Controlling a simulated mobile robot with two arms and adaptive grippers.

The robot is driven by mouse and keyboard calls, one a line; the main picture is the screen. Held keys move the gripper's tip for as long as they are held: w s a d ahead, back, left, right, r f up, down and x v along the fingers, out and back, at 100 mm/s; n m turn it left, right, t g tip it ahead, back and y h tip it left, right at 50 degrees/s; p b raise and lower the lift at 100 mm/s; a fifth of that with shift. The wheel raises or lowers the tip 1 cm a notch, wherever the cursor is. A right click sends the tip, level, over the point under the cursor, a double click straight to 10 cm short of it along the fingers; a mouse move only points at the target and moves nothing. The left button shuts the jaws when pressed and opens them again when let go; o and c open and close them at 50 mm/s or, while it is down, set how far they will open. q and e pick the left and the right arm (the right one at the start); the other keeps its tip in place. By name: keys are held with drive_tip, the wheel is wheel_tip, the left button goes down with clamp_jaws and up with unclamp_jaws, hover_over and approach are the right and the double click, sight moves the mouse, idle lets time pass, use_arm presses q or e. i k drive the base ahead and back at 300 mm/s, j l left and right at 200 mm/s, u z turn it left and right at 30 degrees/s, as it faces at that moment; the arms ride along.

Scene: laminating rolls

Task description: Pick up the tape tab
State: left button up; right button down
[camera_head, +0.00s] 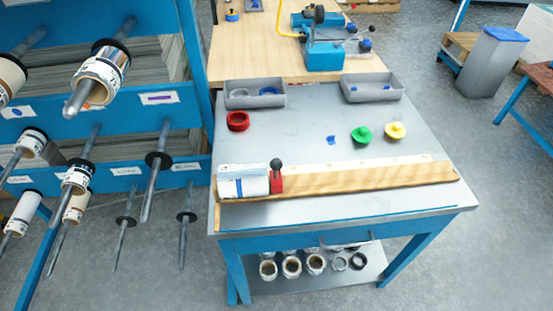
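A small blue piece that looks like the tape tab (331,140) lies flat on the grey table top (290,138), left of the green disc (361,135). Nothing covers it. A white roll (230,187) with a blue stripe lies at the left end of a wooden rail (370,183) along the front of the table. A red block with a black knob (276,178) stands against the roll's right end. Neither of my grippers is in view.
A red ring (237,121) and a yellow knobbed disc (395,131) sit on the table. Two grey trays (240,95) (358,92) stand at the back. Roll-holding rods (160,175) jut from the blue rack at left. The table's middle is mostly clear.

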sight(330, 139)
drive_tip(key=l+u, duration=0.3)
drive_tip(key=l, duration=0.15)
drive_tip(key=l+u, duration=0.35)
drive_tip(key=k+l+u, duration=0.3)
drive_tip(key=l, duration=0.25)
drive_tip(key=l+u, duration=0.35)
drive_tip(key=k+l, duration=0.05)
drive_tip(key=l, duration=0.05)
